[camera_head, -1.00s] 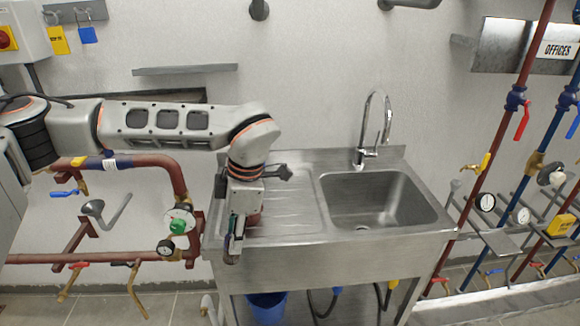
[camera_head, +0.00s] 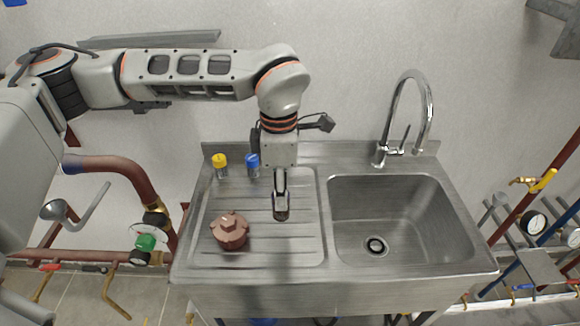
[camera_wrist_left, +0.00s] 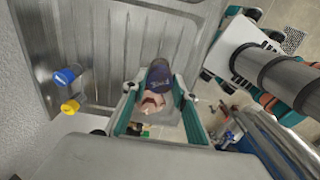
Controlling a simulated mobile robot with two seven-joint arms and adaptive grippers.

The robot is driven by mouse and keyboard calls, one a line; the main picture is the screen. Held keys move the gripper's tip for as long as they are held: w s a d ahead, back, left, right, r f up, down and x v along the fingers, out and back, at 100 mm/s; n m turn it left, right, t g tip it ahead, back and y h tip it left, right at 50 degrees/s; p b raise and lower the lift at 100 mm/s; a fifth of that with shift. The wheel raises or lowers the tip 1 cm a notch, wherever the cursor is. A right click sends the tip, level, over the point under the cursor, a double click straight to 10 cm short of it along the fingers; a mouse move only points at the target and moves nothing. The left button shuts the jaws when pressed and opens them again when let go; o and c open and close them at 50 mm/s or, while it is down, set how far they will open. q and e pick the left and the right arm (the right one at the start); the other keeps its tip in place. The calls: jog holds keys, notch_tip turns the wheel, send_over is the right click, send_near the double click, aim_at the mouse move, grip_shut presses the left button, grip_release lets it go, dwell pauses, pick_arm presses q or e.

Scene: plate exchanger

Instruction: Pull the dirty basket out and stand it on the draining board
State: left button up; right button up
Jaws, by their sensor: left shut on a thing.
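My left gripper (camera_head: 281,208) points down over the middle of the draining board (camera_head: 305,235). It is shut on a dark, rounded thing, probably the dirty basket (camera_wrist_left: 158,76), which shows purple-brown between the fingers in the left wrist view. In the head view only its dark lower end shows below the fingertips. I cannot tell whether it touches the board. A red-brown cap (camera_head: 229,231) lies on the board to the left of the gripper and nearer. My right gripper is not in view.
Bottles with a yellow cap (camera_head: 220,161) and a blue cap (camera_head: 252,161) stand at the back of the board. The sink basin (camera_head: 385,220) and tall tap (camera_head: 408,115) are to the right. Red pipework (camera_head: 125,175) is at the left. The board's front right is clear.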

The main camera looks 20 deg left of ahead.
aim_at(282, 217)
pick_arm(q)
jog(key=shift+w, duration=0.3)
jog(key=shift+f, duration=0.1)
jog(key=shift+s+f+b, duration=0.2)
jog(key=shift+f+b, duration=0.3)
jog(key=shift+f, duration=0.1)
notch_tip(282, 217, down, 6)
jog(key=b, duration=0.3)
jog(key=shift+r, duration=0.25)
jog(key=shift+w+f+b, duration=0.1)
jog(key=shift+f+b, duration=0.45)
jog(key=shift+f, duration=0.65)
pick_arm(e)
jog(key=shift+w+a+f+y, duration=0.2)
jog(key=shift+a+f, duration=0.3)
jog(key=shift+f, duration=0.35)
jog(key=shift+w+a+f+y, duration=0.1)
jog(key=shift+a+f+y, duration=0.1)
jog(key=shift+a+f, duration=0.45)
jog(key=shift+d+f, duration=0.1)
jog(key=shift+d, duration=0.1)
pick_arm(q)
jog(key=o, duration=1.2)
jog(key=shift+c, duration=0.2)
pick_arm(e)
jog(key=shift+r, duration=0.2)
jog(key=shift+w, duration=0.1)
